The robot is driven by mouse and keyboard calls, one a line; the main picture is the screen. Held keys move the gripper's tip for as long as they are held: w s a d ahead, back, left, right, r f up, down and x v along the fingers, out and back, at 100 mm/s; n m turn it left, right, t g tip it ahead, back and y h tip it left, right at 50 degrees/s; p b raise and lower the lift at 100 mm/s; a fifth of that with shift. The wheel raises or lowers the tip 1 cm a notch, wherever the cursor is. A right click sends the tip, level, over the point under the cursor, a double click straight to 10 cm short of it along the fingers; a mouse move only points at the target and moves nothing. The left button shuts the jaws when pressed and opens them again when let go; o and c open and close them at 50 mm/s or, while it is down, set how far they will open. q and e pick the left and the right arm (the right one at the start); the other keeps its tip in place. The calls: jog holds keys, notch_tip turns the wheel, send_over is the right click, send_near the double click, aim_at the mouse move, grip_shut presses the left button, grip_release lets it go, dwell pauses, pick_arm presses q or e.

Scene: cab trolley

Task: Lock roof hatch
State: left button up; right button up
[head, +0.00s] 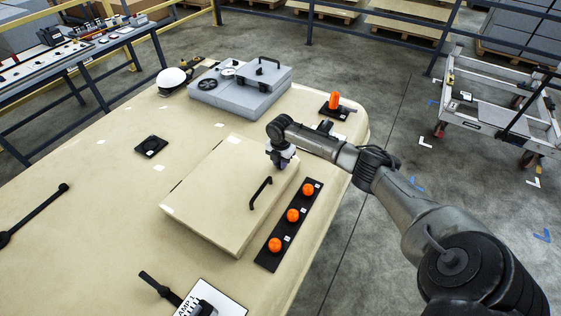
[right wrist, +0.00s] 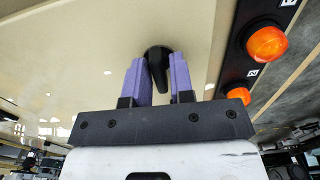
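The roof hatch (head: 222,190) is a raised beige panel on the beige roof and looks shut, with a black bar handle (head: 260,193) near its right edge. My right gripper (head: 280,163) points down at the hatch's far right corner, just beyond the handle's far end. In the right wrist view, its two purple fingers (right wrist: 159,78) stand apart with a dark rounded piece (right wrist: 157,56) showing between and beyond them, probably the handle. I cannot tell whether they touch it. No separate lock or latch is clear. My left gripper is not in view.
A black strip with three orange lamps (head: 293,215) lies right of the hatch. A grey box unit (head: 240,88) and a white helmet (head: 172,78) are behind. Another orange lamp (head: 334,102) stands at the far right corner. The roof's right edge drops to the floor.

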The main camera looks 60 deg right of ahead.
grip_shut()
